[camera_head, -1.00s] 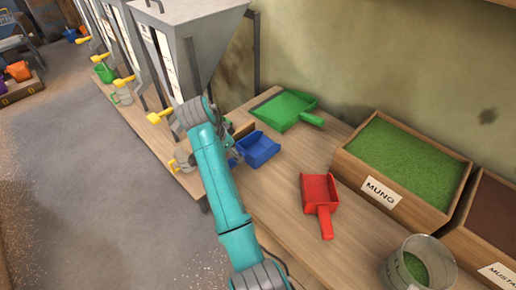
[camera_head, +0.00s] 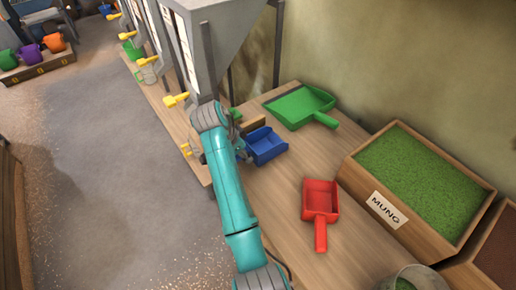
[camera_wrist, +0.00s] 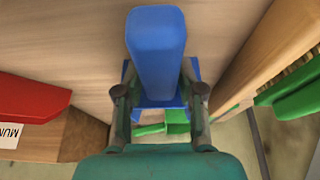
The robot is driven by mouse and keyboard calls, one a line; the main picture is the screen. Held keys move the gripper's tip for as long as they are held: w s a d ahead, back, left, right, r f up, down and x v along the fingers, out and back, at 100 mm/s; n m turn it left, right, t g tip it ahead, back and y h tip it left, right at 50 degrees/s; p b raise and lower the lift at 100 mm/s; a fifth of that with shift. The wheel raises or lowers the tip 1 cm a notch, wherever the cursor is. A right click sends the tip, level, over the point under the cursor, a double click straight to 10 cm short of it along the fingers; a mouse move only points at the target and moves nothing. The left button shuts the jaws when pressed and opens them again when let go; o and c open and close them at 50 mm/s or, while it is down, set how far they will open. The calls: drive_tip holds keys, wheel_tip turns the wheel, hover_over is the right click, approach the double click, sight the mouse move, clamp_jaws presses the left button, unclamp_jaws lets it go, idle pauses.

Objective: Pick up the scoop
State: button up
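A blue scoop (camera_head: 266,147) sits at the left part of the wooden bench in the head view. My gripper (camera_head: 240,150) is at its left side, low over the bench, partly hidden by my arm. In the wrist view the blue scoop (camera_wrist: 157,50) is close up, its handle pointing to the top. The two fingers of my gripper (camera_wrist: 160,88) stand on either side of it, their tips partly hidden by the blue part. I cannot tell whether they press on it. A red scoop (camera_head: 320,205) lies to the right, apart from my gripper.
A green scoop (camera_head: 300,106) lies behind the blue one, near the wall. A wooden box of green grain marked MUNG (camera_head: 375,212) stands at right, with a clear container (camera_head: 405,280) in front. A grey hopper (camera_head: 215,30) rises behind my arm. Bench around the red scoop is clear.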

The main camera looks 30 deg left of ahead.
clamp_jaws()
drive_tip(key=shift+r, duration=0.1)
wheel_tip(320, 180, up, 10)
drive_tip(key=shift+f, duration=0.1)
idle(0.4)
drive_tip(key=shift+c, duration=1.7)
unclamp_jaws()
clamp_jaws()
